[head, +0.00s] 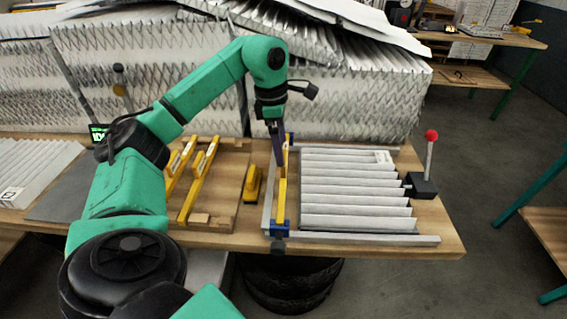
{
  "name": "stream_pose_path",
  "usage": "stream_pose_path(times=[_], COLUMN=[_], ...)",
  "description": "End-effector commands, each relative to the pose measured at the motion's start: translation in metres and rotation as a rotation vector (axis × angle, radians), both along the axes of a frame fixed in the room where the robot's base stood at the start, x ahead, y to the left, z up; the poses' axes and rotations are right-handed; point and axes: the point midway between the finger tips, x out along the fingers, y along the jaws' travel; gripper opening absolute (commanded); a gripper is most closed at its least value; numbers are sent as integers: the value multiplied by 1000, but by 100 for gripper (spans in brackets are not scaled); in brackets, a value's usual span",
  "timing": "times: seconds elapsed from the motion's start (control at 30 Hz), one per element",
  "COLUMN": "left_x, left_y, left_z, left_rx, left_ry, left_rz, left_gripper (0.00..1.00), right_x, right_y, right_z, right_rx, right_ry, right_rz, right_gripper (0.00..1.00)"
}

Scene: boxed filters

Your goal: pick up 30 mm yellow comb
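Two long yellow bars lie slanted on a wooden tray (225,213), a left one (178,168) and a right one (199,182). A shorter yellow piece (252,184) lies right of them. Another yellow bar (282,192) with blue ends stands along the left side of the pleated filter. I cannot read sizes, so I cannot tell which is the 30 mm comb. My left gripper (280,158) points down at the far part of this last bar, overlapping it in view. Its fingers are narrow and dark, seen edge-on; contact and opening are unclear. My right gripper is out of view.
The white pleated filter (355,190) lies in a metal frame (360,238). A black box with a red-knobbed lever (422,185) stands at its right. Large stacked filters (370,95) wall off the table's back. Another white pleated piece (35,165) lies far left.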

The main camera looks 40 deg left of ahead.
Motion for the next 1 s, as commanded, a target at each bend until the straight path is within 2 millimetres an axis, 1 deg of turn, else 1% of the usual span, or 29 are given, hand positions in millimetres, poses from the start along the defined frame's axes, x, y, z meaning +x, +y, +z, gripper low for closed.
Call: stream_pose_path(times=[0.1,0.2,0.3,0.43,0.47,0.5,0.57,0.6,0.67,0.7,0.9,1.0], left_x=[0,2,3,3,3,3,3,3,3,3,3,4], left_y=[-4,-6,-6,-6,-6,-6,-6,-6,-6,-7,-7,-7], left_z=[-19,-37,-44,-45,-45,-45,-45,-45,-44,-44,-43,-38], left_rx=[1,0,0,-1,-1,0,0,0,0,-1,-1,-2], left_ry=[9,5,2,1,1,1,1,1,1,1,0,-1], left_rz=[-1,0,0,0,0,0,0,0,0,0,-1,-1], left_gripper=[100,100,100,100,96,81,58,43,20,17,17,17], right_x=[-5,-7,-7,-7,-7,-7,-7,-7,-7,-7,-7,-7], right_y=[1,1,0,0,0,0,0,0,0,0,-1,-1], right_z=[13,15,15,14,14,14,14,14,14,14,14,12], right_rx=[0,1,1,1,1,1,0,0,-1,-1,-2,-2], right_ry=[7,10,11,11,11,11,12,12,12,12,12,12], right_rz=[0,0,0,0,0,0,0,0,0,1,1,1], right_gripper=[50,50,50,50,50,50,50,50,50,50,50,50])
